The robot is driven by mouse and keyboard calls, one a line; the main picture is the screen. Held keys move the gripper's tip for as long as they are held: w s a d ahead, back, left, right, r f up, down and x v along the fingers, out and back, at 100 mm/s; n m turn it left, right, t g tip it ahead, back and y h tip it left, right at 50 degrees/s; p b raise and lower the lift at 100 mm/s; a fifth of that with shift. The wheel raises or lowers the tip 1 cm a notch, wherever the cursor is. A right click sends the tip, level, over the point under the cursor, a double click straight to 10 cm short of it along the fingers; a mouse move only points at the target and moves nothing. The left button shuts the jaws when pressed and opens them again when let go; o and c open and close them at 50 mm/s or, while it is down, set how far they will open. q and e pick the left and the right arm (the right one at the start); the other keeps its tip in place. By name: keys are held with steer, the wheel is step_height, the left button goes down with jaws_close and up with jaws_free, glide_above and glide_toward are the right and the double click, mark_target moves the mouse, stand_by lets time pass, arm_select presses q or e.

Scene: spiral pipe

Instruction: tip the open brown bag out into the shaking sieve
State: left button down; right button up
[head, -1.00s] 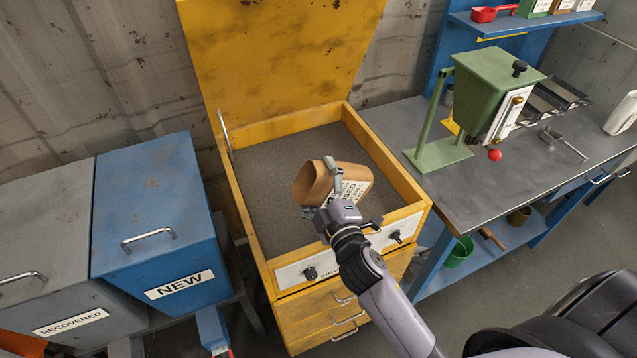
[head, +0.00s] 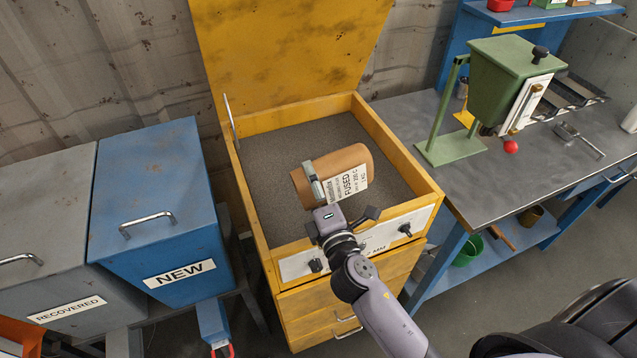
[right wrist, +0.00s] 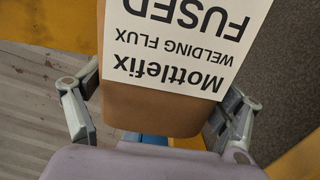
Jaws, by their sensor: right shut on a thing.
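The brown paper bag (head: 352,164) has a white label reading FUSED and Mottlefix welding flux. It lies on its side in the air over the grey bed of the yellow sieve box (head: 270,150). My right gripper (head: 322,188) is shut on the bag near one end, with a finger on each side. In the right wrist view the bag (right wrist: 150,108) sits between both fingers, its label upside down. The bag's mouth is not visible, and I see no stream of flux. My left gripper is not in view.
The sieve's yellow lid (head: 285,45) stands open behind. A white panel with knobs (head: 380,238) is on its front. The blue NEW bin (head: 155,195) and grey RECOVERED bin (head: 45,205) are left. A grey bench (head: 470,180) with a green hopper (head: 505,75) is right.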

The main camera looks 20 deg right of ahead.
mark_target(304, 198)
steer(key=shift+a+r+n, duration=0.35)
steer(key=shift+a+n, duration=0.15)
steer(key=shift+n, duration=0.6)
steer(key=shift+s+a+n+p, duration=0.1)
steer(key=shift+a+n+p, duration=0.3)
steer(key=shift+n, duration=0.6)
steer(key=shift+a+n+p, duration=0.1)
steer(key=shift+a+n, duration=0.5)
steer(key=shift+n, duration=0.4)
steer(key=shift+d+f+m+b, duration=0.2)
steer(key=shift+d+m+b, duration=0.15)
steer(key=shift+m, duration=0.25)
steer(key=m, duration=0.1)
steer(key=d+m+b, duration=0.1)
steer(key=m, duration=0.1)
steer(key=shift+d+f+m, duration=0.15)
steer(key=shift+d+m, duration=0.5)
steer(key=shift+m, duration=0.35)
